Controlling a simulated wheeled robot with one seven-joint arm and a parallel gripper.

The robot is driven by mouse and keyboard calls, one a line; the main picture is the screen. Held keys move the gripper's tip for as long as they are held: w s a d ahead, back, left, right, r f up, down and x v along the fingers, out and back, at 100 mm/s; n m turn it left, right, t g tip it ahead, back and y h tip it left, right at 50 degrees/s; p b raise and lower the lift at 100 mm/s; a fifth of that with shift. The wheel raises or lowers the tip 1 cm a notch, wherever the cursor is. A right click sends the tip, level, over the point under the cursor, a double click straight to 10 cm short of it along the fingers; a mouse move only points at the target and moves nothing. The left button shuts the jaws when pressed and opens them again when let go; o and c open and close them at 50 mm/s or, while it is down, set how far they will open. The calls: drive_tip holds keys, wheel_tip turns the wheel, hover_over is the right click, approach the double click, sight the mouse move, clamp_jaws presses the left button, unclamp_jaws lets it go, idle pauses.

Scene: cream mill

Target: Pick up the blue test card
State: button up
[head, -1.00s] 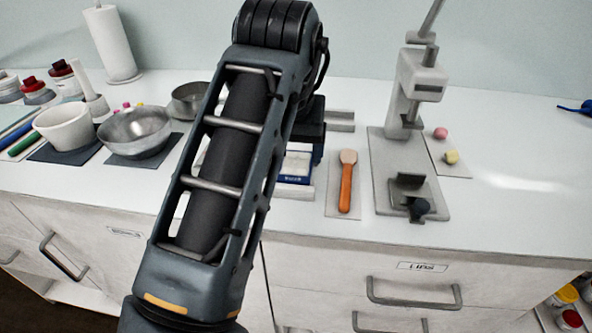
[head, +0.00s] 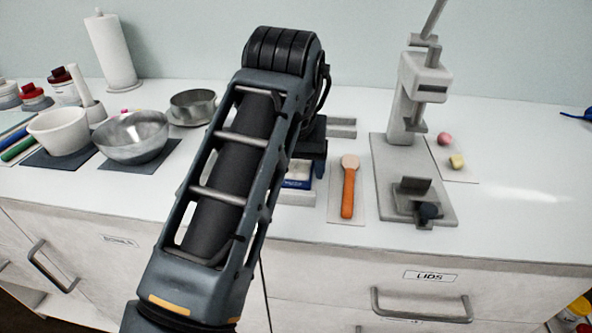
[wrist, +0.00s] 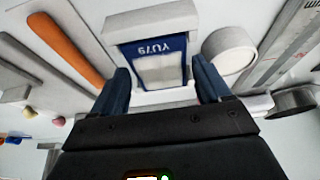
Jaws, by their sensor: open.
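The blue test card (head: 297,183), with a white panel and pale lettering on its blue edge, sits at a pale grey holder on the counter. It also shows in the wrist view (wrist: 158,48), upper middle. My gripper (wrist: 163,82) is open, its two blue fingers apart on either side of the card's near part, with no visible grip on it. In the head view my gripper (head: 308,158) is just behind the card, and my arm hides part of the area. Whether the fingers touch the card cannot be told.
An orange-handled spatula (head: 348,190) lies right of the card, and a grey press stand (head: 408,95) stands beyond it. A white round piece (wrist: 229,48) is close beside one finger in the wrist view. Bowls (head: 135,135) stand left. The counter's far right is mostly clear.

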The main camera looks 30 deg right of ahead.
drive_tip(key=shift+c, duration=0.4)
drive_tip(key=c, duration=0.7)
drive_tip(key=shift+c, duration=0.2)
